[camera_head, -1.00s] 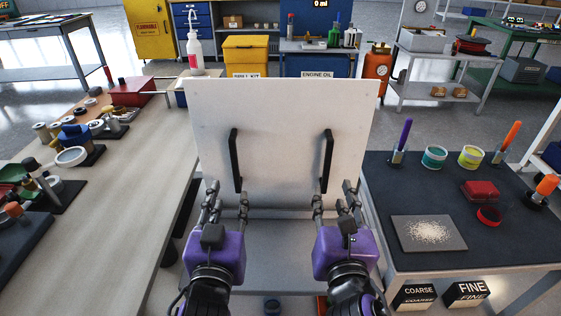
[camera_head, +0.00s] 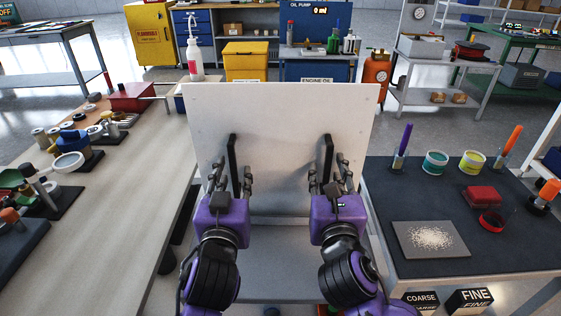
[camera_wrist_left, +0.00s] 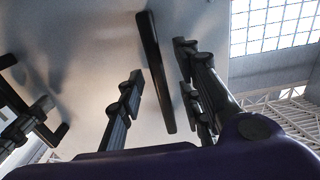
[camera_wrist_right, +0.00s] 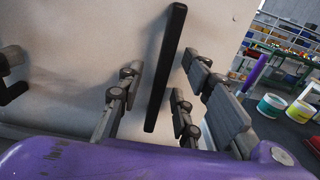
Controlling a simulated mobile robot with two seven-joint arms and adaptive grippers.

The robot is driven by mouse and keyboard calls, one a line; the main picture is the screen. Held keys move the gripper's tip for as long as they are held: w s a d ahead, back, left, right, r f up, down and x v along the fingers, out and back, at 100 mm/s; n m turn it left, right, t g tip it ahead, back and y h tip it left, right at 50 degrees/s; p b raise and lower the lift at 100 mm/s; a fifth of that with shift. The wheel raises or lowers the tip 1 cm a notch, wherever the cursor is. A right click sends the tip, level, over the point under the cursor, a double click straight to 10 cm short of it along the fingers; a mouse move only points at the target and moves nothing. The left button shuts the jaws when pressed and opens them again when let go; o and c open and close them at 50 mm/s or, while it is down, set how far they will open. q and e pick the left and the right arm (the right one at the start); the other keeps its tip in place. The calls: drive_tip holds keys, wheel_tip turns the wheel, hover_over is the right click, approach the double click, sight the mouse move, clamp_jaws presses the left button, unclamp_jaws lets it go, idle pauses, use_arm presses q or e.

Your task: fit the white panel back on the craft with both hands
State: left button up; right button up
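The white panel (camera_head: 280,120) stands upright in front of me in the head view, with two black vertical handles. My left gripper (camera_head: 233,178) is at the left handle (camera_head: 232,155). In the left wrist view, the left gripper's (camera_wrist_left: 160,90) fingers are apart on either side of that black handle (camera_wrist_left: 155,70), with gaps. My right gripper (camera_head: 330,172) is at the right handle (camera_head: 328,150). In the right wrist view, the right gripper's (camera_wrist_right: 165,85) open fingers straddle the black handle (camera_wrist_right: 166,65) without visibly closing on it. The craft cannot be made out in these views.
The panel rests on or just above a grey stand (camera_head: 275,262). A long bench (camera_head: 130,200) with parts lies left. A dark-topped table (camera_head: 500,240) with cups, tools and a powder-covered plate lies right. A spray bottle (camera_head: 194,60) and bins stand behind.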

use_arm(q)
drive_tip(key=shift+w, duration=0.65)
use_arm(e)
drive_tip(key=shift+w, duration=0.65)
use_arm(q)
clamp_jaws()
use_arm(e)
clamp_jaws()
use_arm(q)
drive_tip(key=shift+r, duration=0.1)
